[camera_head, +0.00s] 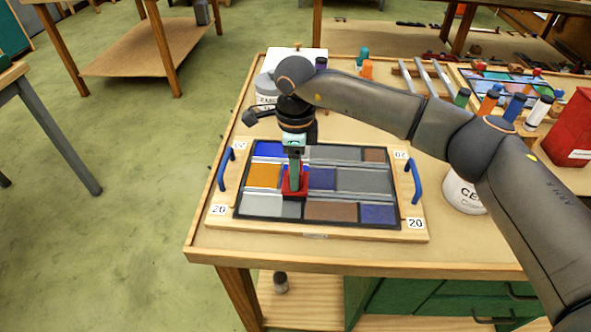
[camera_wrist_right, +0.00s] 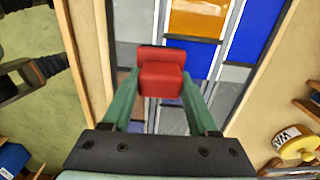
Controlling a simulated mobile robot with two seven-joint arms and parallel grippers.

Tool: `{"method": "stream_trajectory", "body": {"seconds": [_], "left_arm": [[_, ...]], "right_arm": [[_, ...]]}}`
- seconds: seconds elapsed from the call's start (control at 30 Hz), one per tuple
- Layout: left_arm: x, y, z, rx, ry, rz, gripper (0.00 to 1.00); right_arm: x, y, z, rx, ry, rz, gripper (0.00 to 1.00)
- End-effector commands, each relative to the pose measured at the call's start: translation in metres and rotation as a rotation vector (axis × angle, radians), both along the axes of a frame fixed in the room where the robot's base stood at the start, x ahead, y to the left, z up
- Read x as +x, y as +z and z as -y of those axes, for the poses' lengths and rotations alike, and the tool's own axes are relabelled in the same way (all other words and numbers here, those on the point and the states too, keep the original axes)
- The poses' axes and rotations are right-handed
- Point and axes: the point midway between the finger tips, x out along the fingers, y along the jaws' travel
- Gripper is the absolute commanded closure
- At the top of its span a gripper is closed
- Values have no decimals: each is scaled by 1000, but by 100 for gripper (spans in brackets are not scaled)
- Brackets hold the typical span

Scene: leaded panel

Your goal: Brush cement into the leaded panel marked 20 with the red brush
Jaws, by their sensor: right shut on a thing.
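The leaded panel (camera_head: 346,180) lies in a wooden board marked 20 (camera_head: 415,223) at its corners, with blue, orange, brown and grey panes between grey lead strips. Blue handles stand at its left and right sides. My right gripper (camera_head: 294,172) points down over the left-middle of the panel, shut on the red brush (camera_head: 295,187). The brush is at the panel's surface; whether it touches cannot be told. In the right wrist view the red brush (camera_wrist_right: 161,72) sits between the two green fingers, with orange and blue panes beyond. My left gripper is out of view.
A white tub (camera_head: 461,192) with a CE label stands right of the panel, partly behind my right arm. Another labelled tub (camera_head: 266,92) stands behind the panel. Coloured bottles (camera_head: 514,106) and a red box (camera_head: 570,130) are at the right. The table's front strip is clear.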

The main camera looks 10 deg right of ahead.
Motion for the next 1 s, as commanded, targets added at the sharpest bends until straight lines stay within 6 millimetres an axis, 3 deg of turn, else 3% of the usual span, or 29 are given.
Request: {"method": "stream_trajectory", "body": {"seconds": [0.4,0.83,1.0], "left_arm": [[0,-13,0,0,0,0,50],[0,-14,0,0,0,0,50],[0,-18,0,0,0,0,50]], "right_arm": [[26,-2,7,-1,-3,2,92],[31,-1,9,-1,-1,1,92],[41,-2,11,-1,-4,1,92]]}}
